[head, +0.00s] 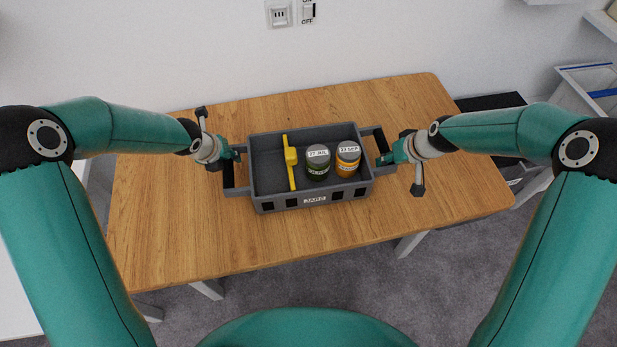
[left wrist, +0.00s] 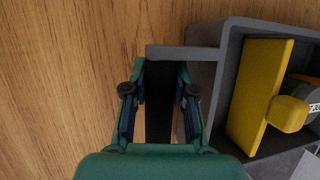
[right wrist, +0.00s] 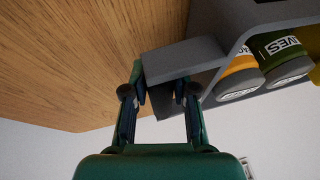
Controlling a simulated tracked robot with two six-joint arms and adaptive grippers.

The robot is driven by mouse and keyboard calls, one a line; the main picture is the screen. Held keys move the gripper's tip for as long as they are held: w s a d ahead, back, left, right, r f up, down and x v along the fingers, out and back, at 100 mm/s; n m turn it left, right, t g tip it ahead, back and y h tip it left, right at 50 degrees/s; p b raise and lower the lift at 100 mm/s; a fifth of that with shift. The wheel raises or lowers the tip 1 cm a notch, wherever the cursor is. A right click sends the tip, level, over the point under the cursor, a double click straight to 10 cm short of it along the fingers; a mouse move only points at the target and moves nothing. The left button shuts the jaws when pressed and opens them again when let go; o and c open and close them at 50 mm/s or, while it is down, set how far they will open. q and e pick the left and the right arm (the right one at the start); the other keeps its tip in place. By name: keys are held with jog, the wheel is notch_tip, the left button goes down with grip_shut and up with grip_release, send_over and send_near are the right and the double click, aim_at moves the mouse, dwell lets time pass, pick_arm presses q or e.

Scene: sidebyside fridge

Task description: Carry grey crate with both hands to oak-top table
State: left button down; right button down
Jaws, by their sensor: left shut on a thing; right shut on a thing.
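The grey crate (head: 283,202) is over the middle of the oak-top table (head: 180,240); I cannot tell whether its bottom touches the top. It looks roughly level. Inside are a yellow divider (head: 291,165), a green-labelled jar (head: 318,163) and an orange-labelled jar (head: 348,159). My left gripper (head: 236,154) is shut on the crate's left handle, and the left wrist view shows the dark handle bar between its fingers (left wrist: 160,92). My right gripper (head: 383,158) is shut on the right handle, which also shows between its fingers in the right wrist view (right wrist: 162,98).
Bare tabletop lies around the crate on all sides. A white wall with a socket (head: 279,13) and switch (head: 308,12) stands behind the table. A dark object (head: 490,102) and a pale bin (head: 585,90) are beyond the table's right edge. Grey carpet (head: 270,285) is in front.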

pick_arm(q)
jog(key=c, duration=1.2)
grip_release()
jog(key=shift+a, duration=0.15)
pick_arm(e)
jog(key=c, duration=1.2)
grip_release()
jog(key=shift+d, duration=0.15)
pick_arm(q)
jog(key=shift+o, duration=1.4)
pick_arm(e)
jog(key=shift+o, duration=1.4)
jog(key=shift+r, duration=0.1)
pick_arm(q)
jog(key=shift+r, duration=0.1)
pick_arm(e)
jog(key=shift+s+r, duration=0.1)
pick_arm(q)
jog(key=v, duration=1.1)
jog(key=shift+s+r, duration=0.2)
jog(key=shift+r, duration=0.15)
pick_arm(e)
jog(key=v, duration=1.1)
jog(key=shift+r, duration=0.25)
jog(key=shift+s, duration=0.1)
